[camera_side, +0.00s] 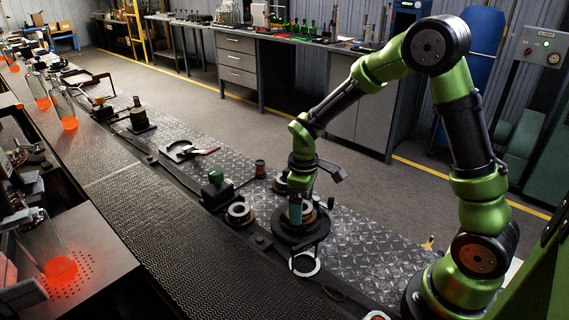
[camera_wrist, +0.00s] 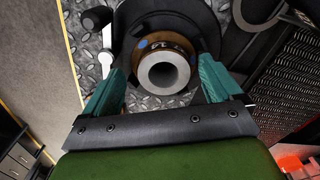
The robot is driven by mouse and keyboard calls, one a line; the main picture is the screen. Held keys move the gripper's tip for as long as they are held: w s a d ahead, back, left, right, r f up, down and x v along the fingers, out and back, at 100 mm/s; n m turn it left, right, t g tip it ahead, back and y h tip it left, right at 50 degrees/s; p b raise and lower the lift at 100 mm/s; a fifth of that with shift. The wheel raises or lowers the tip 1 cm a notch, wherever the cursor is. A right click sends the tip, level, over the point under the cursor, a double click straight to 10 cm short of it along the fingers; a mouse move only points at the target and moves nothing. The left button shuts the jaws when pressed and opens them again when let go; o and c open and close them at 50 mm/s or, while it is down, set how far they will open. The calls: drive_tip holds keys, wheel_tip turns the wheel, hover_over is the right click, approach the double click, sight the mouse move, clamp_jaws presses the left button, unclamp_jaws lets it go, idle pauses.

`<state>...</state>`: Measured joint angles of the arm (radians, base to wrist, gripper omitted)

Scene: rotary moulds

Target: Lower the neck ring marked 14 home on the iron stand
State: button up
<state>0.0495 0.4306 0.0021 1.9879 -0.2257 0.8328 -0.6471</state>
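In the side view my gripper (camera_side: 295,213) points down over a black round iron stand (camera_side: 287,232). In the wrist view its two teal fingers (camera_wrist: 161,78) lie on either side of a neck ring with a brown body and a pale grey bored collar (camera_wrist: 150,77). The ring fills the gap and seems held. The black stand (camera_wrist: 205,22) surrounds the ring below; whether the ring is seated or just above is hidden.
Another ring (camera_side: 240,211) sits left of the stand, and a pale ring (camera_side: 304,265) lies in front. A green-topped block (camera_side: 216,185) and a red-handled tool (camera_side: 190,151) stand farther back. Glowing orange glass (camera_side: 61,270) is at left. The tread plate (camera_side: 345,250) to the right is mostly clear.

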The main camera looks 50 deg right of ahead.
drive_tip(key=shift+s+a+f, duration=0.2)
drive_tip(key=shift+a+f, duration=0.05)
drive_tip(key=shift+a, duration=0.2)
wheel_tip(320, 180, up, 17)
drive_tip(key=shift+d+r, duration=0.2)
drive_tip(key=shift+d, duration=0.15)
drive_tip(key=shift+w+r, duration=0.1)
wheel_tip(320, 180, up, 7)
idle(1.0)
